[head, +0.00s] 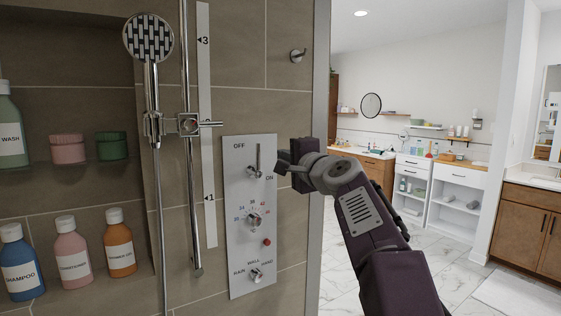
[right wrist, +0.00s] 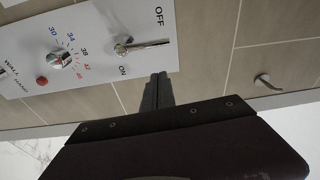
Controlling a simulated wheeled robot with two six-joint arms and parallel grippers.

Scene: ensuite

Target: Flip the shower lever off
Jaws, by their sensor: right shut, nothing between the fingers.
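The shower lever (head: 258,160) is a chrome handle on the white control panel (head: 238,215). It points up from its round base, with OFF printed to its upper left and ON to its lower right. In the right wrist view the lever (right wrist: 148,45) lies sideways, between the two words. My right gripper (head: 281,164) is to the right of the lever near the panel's right edge. Its fingers (right wrist: 158,82) are shut and empty, with a visible gap to the lever in the right wrist view. My left gripper is not in view.
Below the lever are a temperature knob (head: 254,220), a red button (head: 267,242) and a selector knob (head: 256,274). A hand shower (head: 148,38) hangs on a rail to the left. A wall hook (head: 298,55) is above right. Bottles stand in the niche.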

